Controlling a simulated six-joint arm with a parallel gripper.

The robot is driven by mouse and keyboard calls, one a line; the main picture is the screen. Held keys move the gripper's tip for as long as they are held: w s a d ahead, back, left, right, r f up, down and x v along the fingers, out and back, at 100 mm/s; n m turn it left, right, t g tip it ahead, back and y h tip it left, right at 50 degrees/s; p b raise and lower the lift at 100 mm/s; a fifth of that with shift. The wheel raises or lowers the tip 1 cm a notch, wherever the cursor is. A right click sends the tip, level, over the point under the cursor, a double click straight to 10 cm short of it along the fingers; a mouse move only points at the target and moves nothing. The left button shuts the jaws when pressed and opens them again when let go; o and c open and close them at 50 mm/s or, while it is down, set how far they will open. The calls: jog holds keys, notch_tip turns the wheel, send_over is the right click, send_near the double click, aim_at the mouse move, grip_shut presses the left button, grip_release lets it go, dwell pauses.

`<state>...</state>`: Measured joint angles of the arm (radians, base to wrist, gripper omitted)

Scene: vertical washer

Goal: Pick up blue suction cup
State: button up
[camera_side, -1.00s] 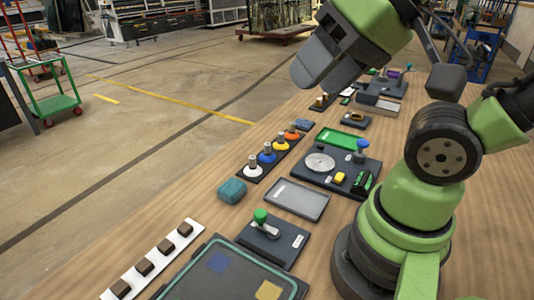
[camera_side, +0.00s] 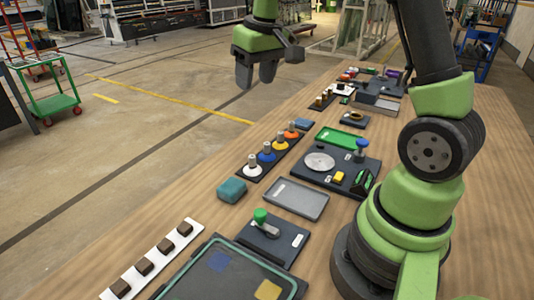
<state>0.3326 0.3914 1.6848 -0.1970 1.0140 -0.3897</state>
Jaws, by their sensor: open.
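The blue suction cup (camera_side: 267,156) stands on a dark strip (camera_side: 256,178), with a metal-coloured stem on top. A white cup (camera_side: 252,171) stands in front of it, and a yellow-orange cup (camera_side: 280,144) and an orange cup (camera_side: 291,134) behind it. My gripper (camera_side: 256,78) is open and empty, with its fingers pointing down. It hangs in the air well above the strip, apart from all the cups.
A dark station (camera_side: 330,178) with a round metal disc and a blue-topped knob (camera_side: 361,147) is right of the strip. A teal block (camera_side: 231,189) and grey tray (camera_side: 296,199) lie nearer. Bare table (camera_side: 200,217) lies left of the block.

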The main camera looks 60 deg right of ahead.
aim_at(267, 143)
jog(key=d+f, duration=0.2)
jog(key=f, duration=0.2)
jog(key=w+d+f+g, duration=0.1)
jog(key=d+f, duration=0.2)
jog(key=f, duration=0.1)
jog(key=w+d+f+g, duration=0.1)
jog(key=d+f, duration=0.2)
jog(key=f, duration=0.1)
jog(key=shift+w+n, duration=0.1)
jog(key=shift+n, duration=0.2)
notch_tip(267, 143, down, 5)
jog(key=shift+r, duration=0.15)
notch_tip(267, 143, down, 6)
jog(key=shift+r, duration=0.15)
jog(key=shift+c, duration=0.2)
grip_shut()
